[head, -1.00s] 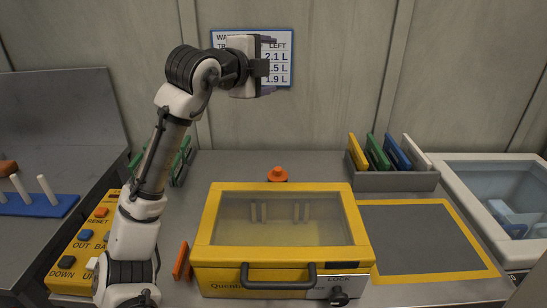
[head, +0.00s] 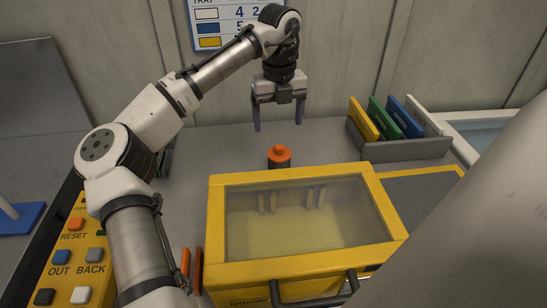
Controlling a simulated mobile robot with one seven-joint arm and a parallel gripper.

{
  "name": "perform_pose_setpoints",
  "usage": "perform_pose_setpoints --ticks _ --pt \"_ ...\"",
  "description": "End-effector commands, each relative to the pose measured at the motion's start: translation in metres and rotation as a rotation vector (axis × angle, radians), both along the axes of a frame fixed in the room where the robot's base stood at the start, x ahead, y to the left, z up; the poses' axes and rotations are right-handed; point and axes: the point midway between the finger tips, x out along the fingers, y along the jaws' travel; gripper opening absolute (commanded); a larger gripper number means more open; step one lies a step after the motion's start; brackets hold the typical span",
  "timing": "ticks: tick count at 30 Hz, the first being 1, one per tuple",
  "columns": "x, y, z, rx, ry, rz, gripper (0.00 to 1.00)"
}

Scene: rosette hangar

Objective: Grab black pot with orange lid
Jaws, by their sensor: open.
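The black pot with an orange lid (head: 279,154) stands on the grey bench just behind the yellow box. Its orange lid and a strip of its dark body show; the lower part is hidden by the box. My gripper (head: 279,127) points down with its two purple-grey fingers spread apart. It is empty and appears above or behind the pot in the head view. I cannot tell the exact depth between them.
A yellow box with a clear lid (head: 216,235) fills the front centre. A grey rack (head: 408,152) of coloured panels stands at the back right. A yellow button panel (head: 66,280) is at the left. Bare bench (head: 215,150) lies left of the pot.

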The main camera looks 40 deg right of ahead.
Motion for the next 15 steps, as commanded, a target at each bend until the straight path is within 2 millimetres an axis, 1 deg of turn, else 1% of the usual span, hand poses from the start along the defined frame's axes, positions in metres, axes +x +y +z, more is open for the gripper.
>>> perform_pose_setpoints --ticks 1,3,6,9,15 --pt "0.000 0.001 -0.010 0.002 0.001 0.001 0.81" --pt "0.000 0.001 -0.024 0.003 0.001 0.002 0.81" --pt "0.000 0.001 -0.043 0.001 0.001 0.002 0.81" --pt "0.000 0.000 -0.058 -0.001 0.000 0.003 0.81" --pt "0.000 0.000 -0.071 -0.001 0.000 0.002 0.81"
